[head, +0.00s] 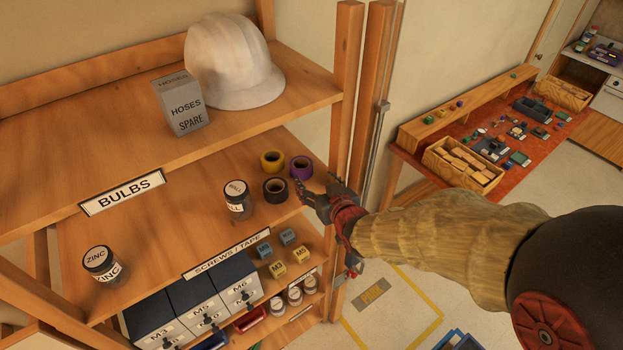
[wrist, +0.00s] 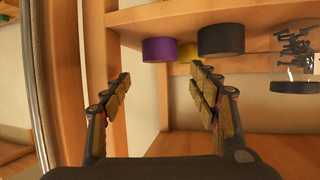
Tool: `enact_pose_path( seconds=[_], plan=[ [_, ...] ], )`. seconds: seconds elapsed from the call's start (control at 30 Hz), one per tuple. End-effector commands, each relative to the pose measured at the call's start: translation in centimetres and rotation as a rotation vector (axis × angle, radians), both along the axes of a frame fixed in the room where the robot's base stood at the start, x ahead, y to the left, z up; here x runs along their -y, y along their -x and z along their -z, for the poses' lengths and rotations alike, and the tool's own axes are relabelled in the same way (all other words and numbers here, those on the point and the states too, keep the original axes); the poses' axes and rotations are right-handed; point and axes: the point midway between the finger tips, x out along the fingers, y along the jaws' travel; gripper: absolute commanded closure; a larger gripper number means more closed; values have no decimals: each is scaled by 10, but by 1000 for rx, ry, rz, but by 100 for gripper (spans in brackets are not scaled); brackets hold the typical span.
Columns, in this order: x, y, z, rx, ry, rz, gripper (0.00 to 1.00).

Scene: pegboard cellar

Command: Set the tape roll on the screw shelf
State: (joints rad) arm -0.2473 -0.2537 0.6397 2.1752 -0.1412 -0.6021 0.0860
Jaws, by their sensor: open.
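The screw shelf (head: 150,240) is the middle shelf, with a SCREWS / TAPE label (head: 227,255) on its front edge. Three tape rolls lie flat on its right part: yellow (head: 272,161), black (head: 276,190) and purple (head: 301,168). The wrist view looks upside down. There the purple roll (wrist: 170,50) and black roll (wrist: 221,40) show past my fingertips, with the yellow roll (wrist: 190,57) partly hidden behind. My gripper (head: 317,186) is open and empty at the shelf's right end, beside the purple roll. Its fingers (wrist: 161,72) look apart from the rolls.
A screw jar (head: 237,200) stands left of the black roll, a ZINC jar (head: 102,265) at far left. Shelf room between them is clear. The BULBS shelf (head: 60,140) above holds a helmet (head: 235,65) and grey box (head: 182,105). A wooden post (head: 345,90) stands near my gripper.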

Motion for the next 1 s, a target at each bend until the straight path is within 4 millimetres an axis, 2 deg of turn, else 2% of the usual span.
enact_pose_path(
  seconds=[0.13,0.37,0.47,0.57,0.67,0.77,0.9,1.0],
  plan=[
    [3,8,-3,-1,0,0,40],
    [4,11,-4,-3,1,1,40],
    [13,13,-12,-19,11,18,40],
    [34,21,-27,-68,37,59,40],
    [64,43,-47,-151,67,118,40],
    [95,77,-64,-250,94,176,40],
    [129,139,-84,-392,112,245,40],
    [146,188,-94,-490,117,280,40]
  ],
)
